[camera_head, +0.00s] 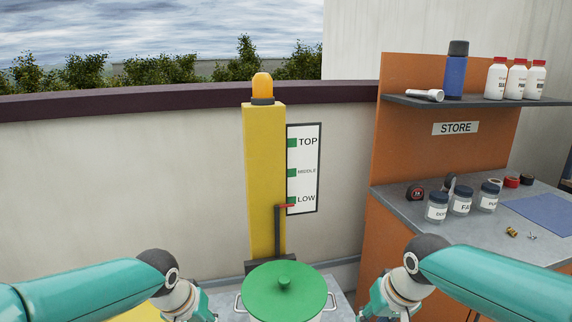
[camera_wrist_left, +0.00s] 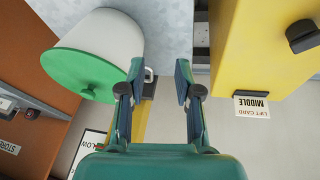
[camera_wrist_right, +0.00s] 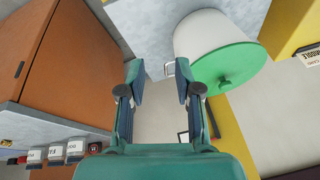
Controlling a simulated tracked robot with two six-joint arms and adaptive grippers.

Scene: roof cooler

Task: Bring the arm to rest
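A white pot with a green lid (camera_head: 285,292) stands at the bottom middle of the head view on a grey surface. Its two side handles stick out left and right. My left gripper (camera_wrist_left: 154,82) is open and empty, left of the pot; its fingertips are out of the head view. My right gripper (camera_wrist_right: 158,82) is open and empty, right of the pot. I see no finger touching the pot.
A yellow column (camera_head: 264,180) with an orange lamp stands behind the pot. A red pointer (camera_head: 285,206) is near LOW on its scale board (camera_head: 304,168). At right, an orange store bench (camera_head: 412,220) carries jars, tapes and a blue mat. A parapet wall (camera_head: 110,180) runs behind.

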